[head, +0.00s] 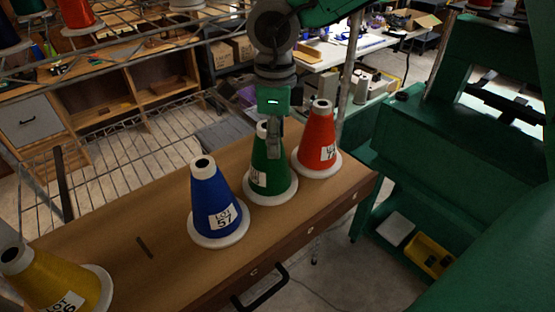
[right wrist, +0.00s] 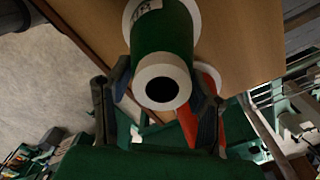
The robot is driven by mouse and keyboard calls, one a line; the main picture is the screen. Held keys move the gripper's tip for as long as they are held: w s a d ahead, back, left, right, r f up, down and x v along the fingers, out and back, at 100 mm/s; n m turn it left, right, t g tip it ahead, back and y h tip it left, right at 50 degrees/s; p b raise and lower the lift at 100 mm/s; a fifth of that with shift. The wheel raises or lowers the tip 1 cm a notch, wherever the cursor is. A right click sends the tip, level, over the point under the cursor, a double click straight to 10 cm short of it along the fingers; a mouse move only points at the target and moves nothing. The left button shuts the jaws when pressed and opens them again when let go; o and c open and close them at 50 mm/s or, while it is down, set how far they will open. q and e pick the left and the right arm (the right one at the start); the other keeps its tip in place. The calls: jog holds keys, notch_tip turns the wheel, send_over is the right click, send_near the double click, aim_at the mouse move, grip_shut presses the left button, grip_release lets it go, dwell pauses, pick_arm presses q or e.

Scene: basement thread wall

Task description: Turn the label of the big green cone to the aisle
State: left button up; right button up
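The big green cone (head: 271,165) stands upright on a white round base on the brown worktop, between the blue and red cones. Its white label (head: 257,179) shows only in part, at the cone's left side in the head view. In the right wrist view the green cone (right wrist: 162,38) is seen from above, with a bit of label (right wrist: 146,9) at the top left. My right gripper (head: 273,140) is down over the cone's top, one finger on each side of the neck. I cannot tell whether the fingers press on it. My left gripper is out of view.
A blue cone (head: 213,199) marked LOT 57 stands close on the left, a red cone (head: 317,138) close on the right. A yellow cone (head: 58,285) is at the lower left. The worktop (head: 130,230) between yellow and blue is mostly clear. Green machinery (head: 440,150) stands right.

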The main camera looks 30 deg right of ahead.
jog(key=shift+w+a+r, duration=0.1)
jog(key=shift+a+r, duration=0.05)
jog(key=shift+a, duration=0.4)
jog(key=shift+a+r, duration=0.1)
jog(key=shift+a, duration=0.8)
jog(key=shift+c, duration=0.9)
jog(key=shift+d+r+p, duration=0.1)
jog(key=shift+d+p, duration=0.4)
jog(key=shift+d, duration=0.3)
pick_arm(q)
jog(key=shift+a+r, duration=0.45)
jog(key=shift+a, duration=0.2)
pick_arm(e)
jog(key=shift+a, duration=0.2)
